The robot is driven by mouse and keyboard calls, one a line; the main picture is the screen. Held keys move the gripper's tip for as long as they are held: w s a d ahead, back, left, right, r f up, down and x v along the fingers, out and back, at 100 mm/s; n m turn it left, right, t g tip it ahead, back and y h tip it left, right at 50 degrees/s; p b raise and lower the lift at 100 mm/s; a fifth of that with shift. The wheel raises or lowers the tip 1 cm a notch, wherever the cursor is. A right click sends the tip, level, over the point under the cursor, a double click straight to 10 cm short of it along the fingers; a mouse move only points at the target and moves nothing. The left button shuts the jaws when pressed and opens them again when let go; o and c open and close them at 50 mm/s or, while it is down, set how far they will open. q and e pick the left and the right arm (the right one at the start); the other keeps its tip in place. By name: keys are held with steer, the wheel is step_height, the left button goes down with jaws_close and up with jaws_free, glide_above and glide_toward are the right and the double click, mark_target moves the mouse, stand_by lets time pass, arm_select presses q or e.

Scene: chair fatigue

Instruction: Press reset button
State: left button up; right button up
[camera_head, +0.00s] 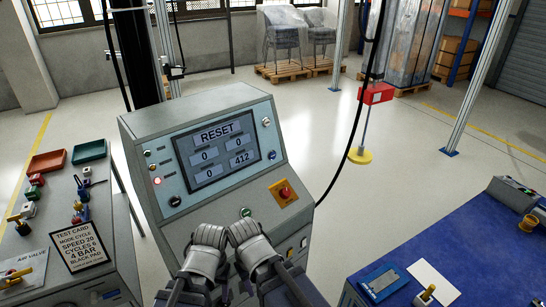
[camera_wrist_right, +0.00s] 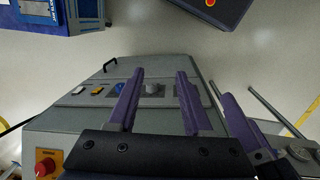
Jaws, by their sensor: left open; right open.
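The grey console (camera_head: 205,120) stands in front of me, its screen (camera_head: 217,152) reading RESET with several number boxes, one showing 412. I cannot read which one is reset. My left gripper (camera_head: 208,236) and right gripper (camera_head: 244,232) are side by side at the console's lower front. In the right wrist view, the right gripper (camera_wrist_right: 160,72) is open and empty; I cannot tell whether it touches the console.
A grey cabinet with a test card (camera_head: 80,246) stands left. A blue-topped table (camera_head: 440,250) is at the right. A hanging cable (camera_head: 360,115) drops past the console's right side. Covered chairs on pallets (camera_head: 290,70) stand behind, with open floor between.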

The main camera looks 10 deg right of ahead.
steer(key=shift+c, duration=0.2)
jaws_close()
stand_by(1.5)
